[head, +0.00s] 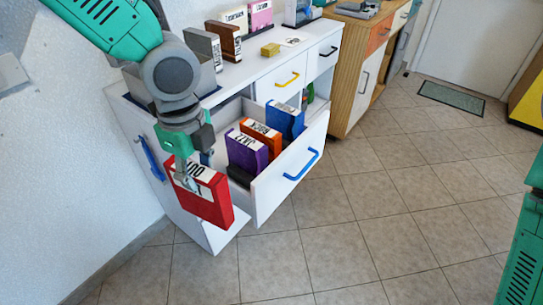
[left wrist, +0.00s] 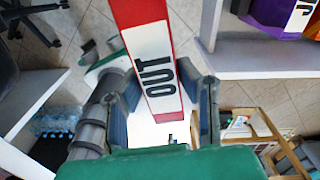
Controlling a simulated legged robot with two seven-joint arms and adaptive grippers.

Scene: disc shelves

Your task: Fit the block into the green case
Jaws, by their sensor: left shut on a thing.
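My left gripper (head: 185,168) is shut on a red case (head: 205,203) with a white label, held in front of the white cabinet and beside the open drawer. In the left wrist view the red case (left wrist: 140,12) stands between the two fingers, and its label reads "OUT". A small yellow block (head: 270,49) lies on the cabinet top, apart from the gripper. A small green thing (head: 310,92) shows partly inside the cabinet; I cannot tell whether it is a case. My right gripper is not in view.
The open drawer (head: 270,193) holds purple (head: 246,150), orange (head: 262,137) and blue (head: 286,119) cases. An open white door panel (head: 215,236) is below the red case. Grey and brown cases stand on the top.

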